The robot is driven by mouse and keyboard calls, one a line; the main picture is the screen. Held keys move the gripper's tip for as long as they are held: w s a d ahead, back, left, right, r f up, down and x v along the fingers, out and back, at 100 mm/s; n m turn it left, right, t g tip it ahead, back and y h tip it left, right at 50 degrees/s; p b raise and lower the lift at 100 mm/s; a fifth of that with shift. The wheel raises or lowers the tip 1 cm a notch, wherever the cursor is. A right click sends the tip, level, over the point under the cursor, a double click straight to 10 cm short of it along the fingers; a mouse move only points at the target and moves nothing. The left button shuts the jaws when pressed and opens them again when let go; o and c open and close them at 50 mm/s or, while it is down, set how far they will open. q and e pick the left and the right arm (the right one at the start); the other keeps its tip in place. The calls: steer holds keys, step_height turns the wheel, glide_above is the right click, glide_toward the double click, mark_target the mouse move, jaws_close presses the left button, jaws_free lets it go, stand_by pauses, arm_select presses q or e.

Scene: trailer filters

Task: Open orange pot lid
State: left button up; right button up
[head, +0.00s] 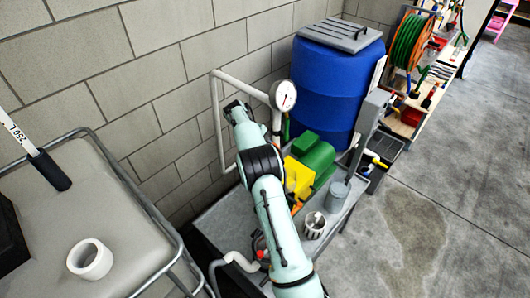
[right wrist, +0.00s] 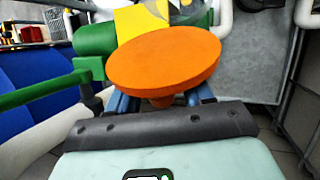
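In the right wrist view an orange round lid (right wrist: 165,62) fills the middle. In the head view my right arm reaches up over the workbench and covers most of the lid's surroundings; I cannot make out the lid or gripper clearly there. The pot's body is not clearly visible. My left gripper is not in view.
A green motor (head: 313,155) and yellow part (head: 296,178) sit beside my arm on the grey bench (head: 213,222). A gauge (head: 284,95) on a white pipe (head: 216,115) and a blue barrel (head: 337,80) stand behind. A tape roll (head: 89,259) lies on the left table.

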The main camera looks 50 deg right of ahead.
steer(key=v, duration=0.7)
steer(key=shift+r, duration=0.25)
stand_by(0.6)
